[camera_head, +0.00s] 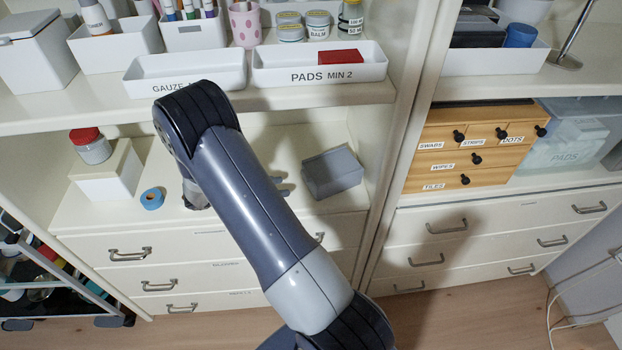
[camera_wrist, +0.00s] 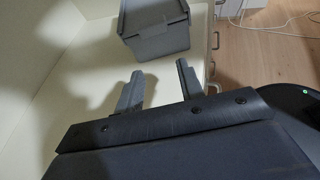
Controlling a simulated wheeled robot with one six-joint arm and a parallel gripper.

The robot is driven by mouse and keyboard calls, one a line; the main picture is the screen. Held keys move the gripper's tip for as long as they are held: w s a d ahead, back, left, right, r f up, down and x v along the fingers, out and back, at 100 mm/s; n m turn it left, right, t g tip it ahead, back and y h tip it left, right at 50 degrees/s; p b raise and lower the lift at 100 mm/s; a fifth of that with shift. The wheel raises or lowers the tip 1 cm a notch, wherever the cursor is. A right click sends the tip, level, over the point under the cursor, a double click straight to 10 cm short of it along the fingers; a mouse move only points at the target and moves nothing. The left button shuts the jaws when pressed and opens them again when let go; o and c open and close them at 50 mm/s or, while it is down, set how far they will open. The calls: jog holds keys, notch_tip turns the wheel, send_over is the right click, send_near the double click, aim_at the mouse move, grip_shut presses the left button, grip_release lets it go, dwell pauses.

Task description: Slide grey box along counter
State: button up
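The grey box (camera_head: 332,173) with a lid stands on the counter (camera_head: 250,214), towards the right end of the lower bay. It also shows in the wrist view (camera_wrist: 154,30), just beyond my fingertips. My gripper (camera_wrist: 156,78) is open, with its two fingers apart and nothing between them. The fingertips point at the box and there is a gap of bare counter before it. In the head view my arm hides most of the gripper; parts of its fingers (camera_head: 281,187) show left of the box.
A blue tape roll (camera_head: 152,199) and a white box (camera_head: 106,171) with a red-lidded jar (camera_head: 91,146) stand left on the counter. The shelf above holds the gauze tray (camera_head: 186,74) and pads tray (camera_head: 319,65). A side wall (camera_head: 385,170) rises right of the grey box.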

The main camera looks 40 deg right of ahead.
aim_at(309, 185)
jog(key=shift+s+d, duration=0.15)
jog(key=shift+d, duration=0.2)
jog(key=shift+o, duration=0.5)
jog(key=shift+o, duration=2.3)
jog(key=shift+d+f, duration=0.1)
jog(key=shift+d, duration=0.2)
jog(key=o, duration=0.8)
jog(key=p+x, duration=0.2)
jog(key=x, duration=0.7)
jog(key=shift+s+d, duration=0.1)
jog(key=shift+o, duration=0.2)
jog(key=shift+d+f, duration=0.25)
jog(key=shift+d, duration=0.15)
jog(key=shift+c, duration=0.3)
jog(key=shift+s+a, duration=0.1)
jog(key=c, duration=0.9)
